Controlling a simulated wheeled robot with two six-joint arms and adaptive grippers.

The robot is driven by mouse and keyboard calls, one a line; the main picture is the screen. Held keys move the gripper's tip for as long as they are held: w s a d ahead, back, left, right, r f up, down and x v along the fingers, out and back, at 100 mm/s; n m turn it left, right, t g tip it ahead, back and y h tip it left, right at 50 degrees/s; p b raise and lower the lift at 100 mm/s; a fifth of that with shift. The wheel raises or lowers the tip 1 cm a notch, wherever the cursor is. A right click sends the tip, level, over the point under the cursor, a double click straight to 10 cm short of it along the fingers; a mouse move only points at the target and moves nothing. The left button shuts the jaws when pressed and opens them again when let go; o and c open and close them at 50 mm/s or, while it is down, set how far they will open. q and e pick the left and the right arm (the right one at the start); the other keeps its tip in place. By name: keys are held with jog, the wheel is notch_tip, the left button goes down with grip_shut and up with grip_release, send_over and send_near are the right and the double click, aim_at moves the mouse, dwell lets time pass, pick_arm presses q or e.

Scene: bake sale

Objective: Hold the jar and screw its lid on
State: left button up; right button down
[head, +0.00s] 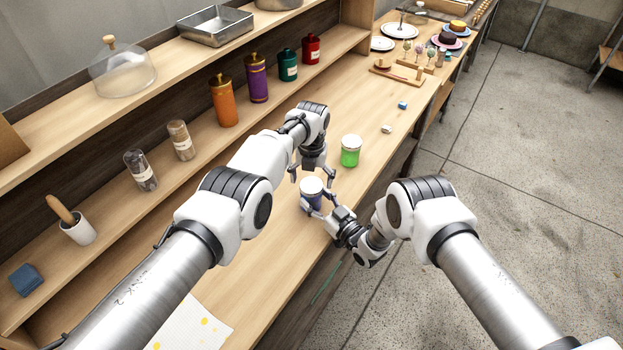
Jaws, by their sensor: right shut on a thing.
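A small jar with a dark blue body (313,202) stands on the wooden counter near its front edge. A white round lid (312,186) sits on its top; whether it is threaded on I cannot tell. My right gripper (318,204) comes in from the right and is shut on the jar's body, partly hiding it. My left gripper (312,177) points down just behind and above the lid, its fingers spread apart with nothing visible between them.
A green jar with a whitish lid (350,151) stands behind and right of my grippers. A blue block (403,105) and a pale block (387,129) lie farther back. Canisters line the shelf at left, including an orange one (223,102). A spotted sheet (192,328) lies in front.

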pick_arm(q)
notch_tip(320, 180, up, 4)
jog(key=shift+r, duration=0.25)
jog(key=shift+c, duration=0.4)
